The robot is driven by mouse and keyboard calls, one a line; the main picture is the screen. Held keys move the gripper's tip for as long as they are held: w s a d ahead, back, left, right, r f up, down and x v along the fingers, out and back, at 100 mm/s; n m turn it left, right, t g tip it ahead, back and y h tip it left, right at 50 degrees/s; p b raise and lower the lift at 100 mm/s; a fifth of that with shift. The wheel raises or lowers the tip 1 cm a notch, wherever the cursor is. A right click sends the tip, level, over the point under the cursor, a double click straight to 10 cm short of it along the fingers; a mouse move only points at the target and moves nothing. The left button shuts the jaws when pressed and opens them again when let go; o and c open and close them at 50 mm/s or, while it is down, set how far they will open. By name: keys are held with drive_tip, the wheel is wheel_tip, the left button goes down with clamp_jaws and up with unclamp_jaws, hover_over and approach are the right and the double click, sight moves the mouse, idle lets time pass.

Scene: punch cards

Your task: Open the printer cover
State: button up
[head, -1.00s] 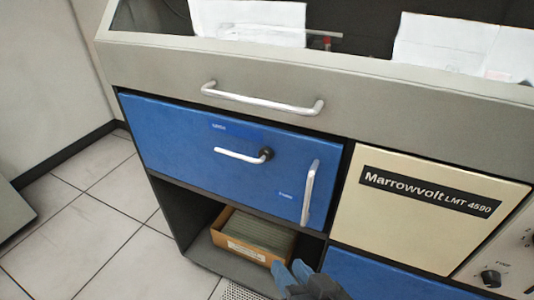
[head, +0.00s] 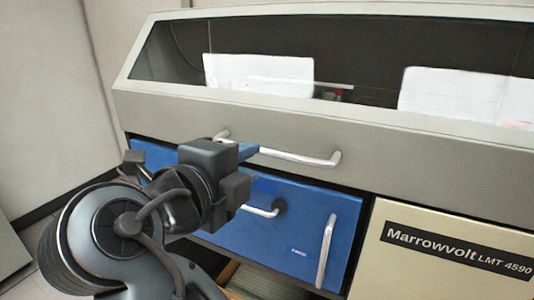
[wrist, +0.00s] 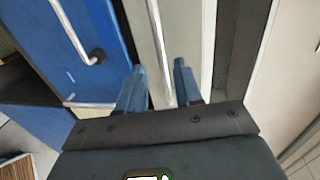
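The printer cover (head: 300,120) is the grey upper part with a clear window, and it is closed. Its long silver bar handle (head: 300,157) runs across the grey front. My gripper (head: 243,148) is at the left part of this handle in the head view. In the wrist view my gripper (wrist: 160,72) has its two blue fingers apart, with the cover handle (wrist: 158,40) running between them. The gap on both sides of the bar shows it is not gripped. My gripper hides part of the handle's left end in the head view.
Below the cover is a blue drawer panel (head: 300,225) with a short horizontal handle (head: 260,211) and a vertical handle (head: 326,250). A cream panel (head: 420,275) labelled Marrowvolt is at right. White paper (head: 258,75) shows behind the window.

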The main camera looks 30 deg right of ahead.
sight(265, 153)
drive_tip(key=shift+p+x, duration=0.55)
drive_tip(key=shift+x, duration=3.3)
clamp_jaws()
